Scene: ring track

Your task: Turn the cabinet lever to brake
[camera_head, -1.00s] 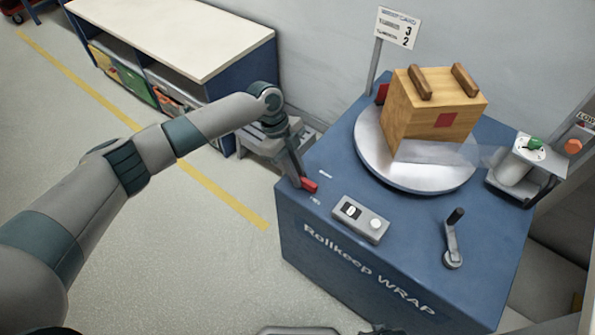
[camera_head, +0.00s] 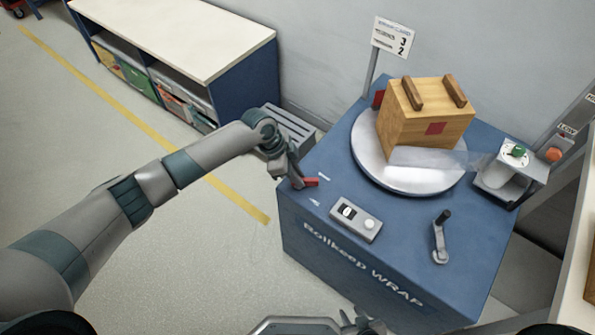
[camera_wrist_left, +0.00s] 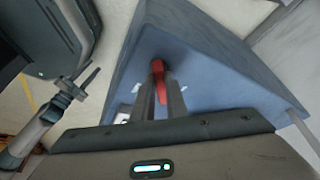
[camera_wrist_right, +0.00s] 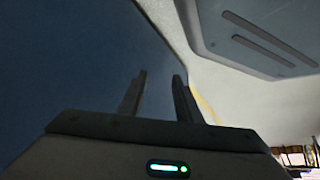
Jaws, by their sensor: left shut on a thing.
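The red lever (camera_head: 311,182) sits at the left corner of the blue cabinet's top (camera_head: 400,212). It points to the right in the head view, close to the upper of two small white marks that I cannot read. My left gripper (camera_head: 298,181) is at the lever, shut on it. In the left wrist view the red lever (camera_wrist_left: 158,72) lies between the two fingers (camera_wrist_left: 160,95), which hide part of it. My right gripper (camera_wrist_right: 158,85) is empty, its fingers apart, low beside the cabinet's dark blue side (camera_wrist_right: 60,70).
On the cabinet are a turntable (camera_head: 362,165) with a wooden crate (camera_head: 440,112), a button box (camera_head: 356,218), a crank handle (camera_head: 440,238) and a film roll (camera_head: 505,168). A sign (camera_head: 392,36) stands behind. A white-topped shelf (camera_head: 180,35) is at the back left; the floor before it is clear.

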